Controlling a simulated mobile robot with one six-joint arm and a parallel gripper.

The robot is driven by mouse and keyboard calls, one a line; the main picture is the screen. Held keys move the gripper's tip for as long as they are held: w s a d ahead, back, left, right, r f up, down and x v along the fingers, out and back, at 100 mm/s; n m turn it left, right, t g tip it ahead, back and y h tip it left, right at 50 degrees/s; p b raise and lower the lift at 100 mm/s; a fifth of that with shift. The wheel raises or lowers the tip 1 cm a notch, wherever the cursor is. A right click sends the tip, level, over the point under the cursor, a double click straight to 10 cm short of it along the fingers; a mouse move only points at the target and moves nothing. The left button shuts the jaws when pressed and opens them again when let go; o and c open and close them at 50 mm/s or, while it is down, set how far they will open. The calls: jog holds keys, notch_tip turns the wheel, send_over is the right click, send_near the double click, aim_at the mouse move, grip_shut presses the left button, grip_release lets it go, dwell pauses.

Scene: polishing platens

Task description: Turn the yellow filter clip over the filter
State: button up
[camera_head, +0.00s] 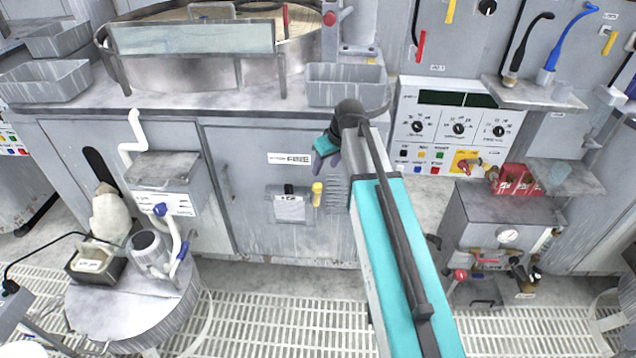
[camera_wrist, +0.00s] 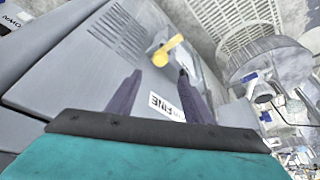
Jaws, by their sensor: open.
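The yellow filter clip (camera_head: 317,194) sits on the grey cabinet front, just right of a small pale framed panel (camera_head: 290,208) with a dark top piece, which appears to be the filter. The clip hangs roughly upright beside the panel, not across it. In the wrist view the yellow clip (camera_wrist: 168,50) lies beyond the fingertips, and the pale panel (camera_wrist: 207,75) is partly hidden by the right finger. My gripper (camera_head: 326,160) is above the clip in the head view. In the wrist view my gripper (camera_wrist: 158,72) is open, with nothing between its dark fingers.
A "FINE" label (camera_head: 290,159) is above the panel, and a vent grille (camera_head: 338,192) is right of the clip. A valve box (camera_head: 500,230) stands at right. A drum (camera_head: 133,305) with a jug stands at left. The grated floor in front is mostly clear.

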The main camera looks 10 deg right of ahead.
aim_at(317, 185)
jog(key=shift+p+x, duration=0.4)
jog(key=shift+x, duration=5.55)
jog(key=c, duration=1.1)
